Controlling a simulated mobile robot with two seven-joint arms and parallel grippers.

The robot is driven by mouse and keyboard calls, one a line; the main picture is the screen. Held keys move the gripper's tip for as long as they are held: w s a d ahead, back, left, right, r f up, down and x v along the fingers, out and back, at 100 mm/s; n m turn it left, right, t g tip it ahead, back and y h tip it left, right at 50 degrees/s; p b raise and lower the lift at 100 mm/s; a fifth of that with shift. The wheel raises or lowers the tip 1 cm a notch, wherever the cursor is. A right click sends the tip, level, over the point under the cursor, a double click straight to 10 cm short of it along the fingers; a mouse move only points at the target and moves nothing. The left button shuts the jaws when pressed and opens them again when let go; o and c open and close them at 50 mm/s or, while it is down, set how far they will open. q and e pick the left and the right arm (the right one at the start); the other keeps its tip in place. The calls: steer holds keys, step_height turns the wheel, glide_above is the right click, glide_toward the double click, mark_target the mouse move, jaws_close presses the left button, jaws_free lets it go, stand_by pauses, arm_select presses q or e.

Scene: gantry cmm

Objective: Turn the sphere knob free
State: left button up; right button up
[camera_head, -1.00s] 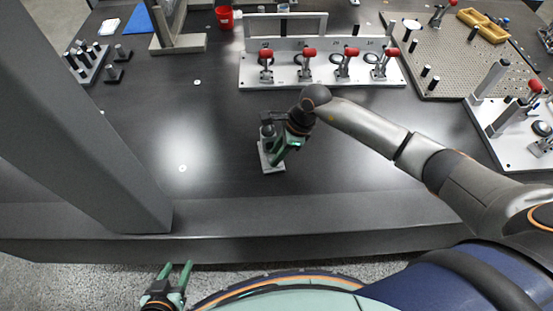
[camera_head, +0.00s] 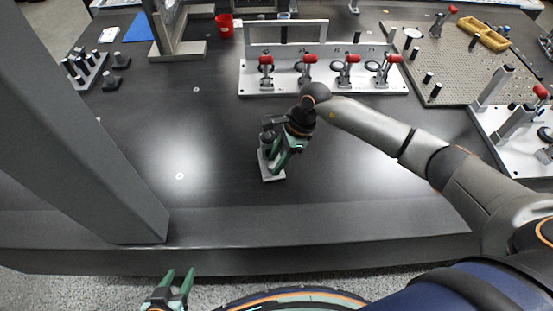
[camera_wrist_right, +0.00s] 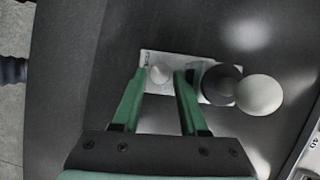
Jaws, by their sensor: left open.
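A small stand on a light base plate (camera_head: 273,177) sits on the dark table near its front edge. In the right wrist view the plate (camera_wrist_right: 150,56) carries a small pale pointed knob (camera_wrist_right: 160,74). Beside it are a dark round part (camera_wrist_right: 221,84) and a larger pale grey sphere (camera_wrist_right: 259,95). My right gripper (camera_wrist_right: 160,72) is open, its green fingertips on either side of the small knob with narrow gaps; contact cannot be told. In the head view my right gripper (camera_head: 280,160) partly hides the stand. My left gripper (camera_head: 179,273) is open and empty, below the table's front edge.
A plate with several red-handled clamps (camera_head: 320,84) stands behind the stand. A perforated board (camera_head: 450,75) and another clamp plate (camera_head: 500,140) are at the right. A grey column (camera_head: 80,130) stands at the left. The table left of the stand is clear.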

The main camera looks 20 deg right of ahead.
arm_select(q)
steer(key=shift+s+f, duration=0.1)
arm_select(e)
steer(key=shift+d+r, duration=0.1)
steer(key=shift+r, duration=0.2)
arm_select(q)
steer(key=shift+a+f, duration=0.1)
arm_select(e)
steer(key=v, duration=1.2)
